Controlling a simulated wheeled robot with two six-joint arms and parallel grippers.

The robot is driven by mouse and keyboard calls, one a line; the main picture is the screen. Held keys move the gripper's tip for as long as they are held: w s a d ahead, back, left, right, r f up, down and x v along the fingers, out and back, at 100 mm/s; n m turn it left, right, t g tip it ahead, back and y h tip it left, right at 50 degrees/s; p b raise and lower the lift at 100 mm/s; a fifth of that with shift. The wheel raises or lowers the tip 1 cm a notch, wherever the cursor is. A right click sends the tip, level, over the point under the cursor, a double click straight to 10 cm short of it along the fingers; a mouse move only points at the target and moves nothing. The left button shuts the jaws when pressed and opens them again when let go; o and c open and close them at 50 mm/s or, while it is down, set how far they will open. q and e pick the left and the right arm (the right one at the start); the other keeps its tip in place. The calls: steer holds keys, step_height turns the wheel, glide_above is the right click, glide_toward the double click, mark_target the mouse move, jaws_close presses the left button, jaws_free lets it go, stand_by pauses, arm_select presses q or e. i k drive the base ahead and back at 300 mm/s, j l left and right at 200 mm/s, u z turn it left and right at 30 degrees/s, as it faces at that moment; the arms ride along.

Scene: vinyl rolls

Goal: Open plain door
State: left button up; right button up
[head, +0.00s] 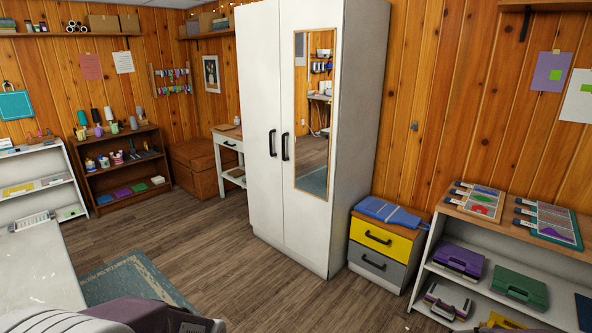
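A tall white wardrobe (359,130) with two doors stands in the middle of the head view. Its left door is the plain door (257,90), white, with a black vertical handle (273,143) near its right edge. The right door (306,230) carries a tall mirror (313,120) and has its own black handle (285,147) near its left edge. Both doors look closed. Neither of my grippers shows in the head view.
Wooden floor (215,275) is open in front of the wardrobe. A yellow-and-grey drawer unit (378,240) stands right of it, a small white table (229,143) left. A white surface (40,270) and a blue rug (130,285) lie at lower left. Shelving (510,250) stands right.

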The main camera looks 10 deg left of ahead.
mark_target(257, 30)
steer(key=i+j, duration=0.1)
steer(key=i, duration=0.55)
steer(key=i+j, duration=0.15)
steer(key=i, duration=0.5)
steer(key=i+j+z, duration=0.1)
steer(key=i, duration=0.55)
steer(key=i+j, duration=0.15)
steer(key=i, duration=0.5)
steer(key=i+j, duration=0.15)
steer(key=i, duration=0.5)
